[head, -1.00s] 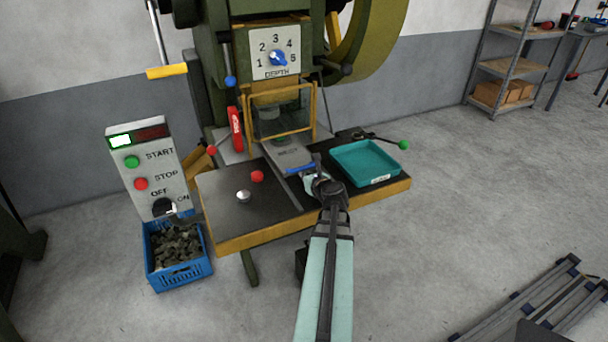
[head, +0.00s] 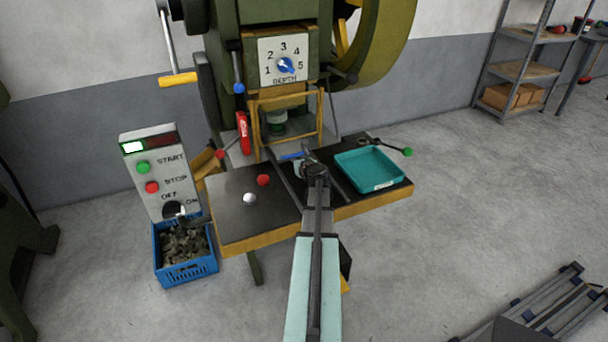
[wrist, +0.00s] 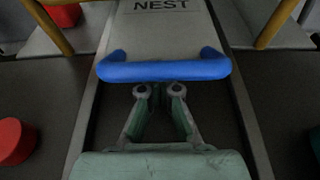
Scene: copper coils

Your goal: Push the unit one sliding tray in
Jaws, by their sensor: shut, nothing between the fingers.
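The sliding tray is a grey plate (wrist: 165,30) marked NEST with a blue bar handle (wrist: 163,70) across its near end. In the head view the handle (head: 291,156) sits just in front of the press opening, and the plate is mostly hidden there. The tray lies in a dark channel between two rails. My gripper (wrist: 160,92) is shut and empty, its fingertips right at the near side of the handle, touching or almost touching it. In the head view my gripper (head: 305,164) is over the channel, partly hidden by my own arm.
A yellow guard frame (head: 256,125) stands around the press opening, its posts close on both sides of the tray. A red knob (head: 263,180) and a pale knob (head: 250,199) are on the left tabletop. A teal bin (head: 368,166) stands on the right.

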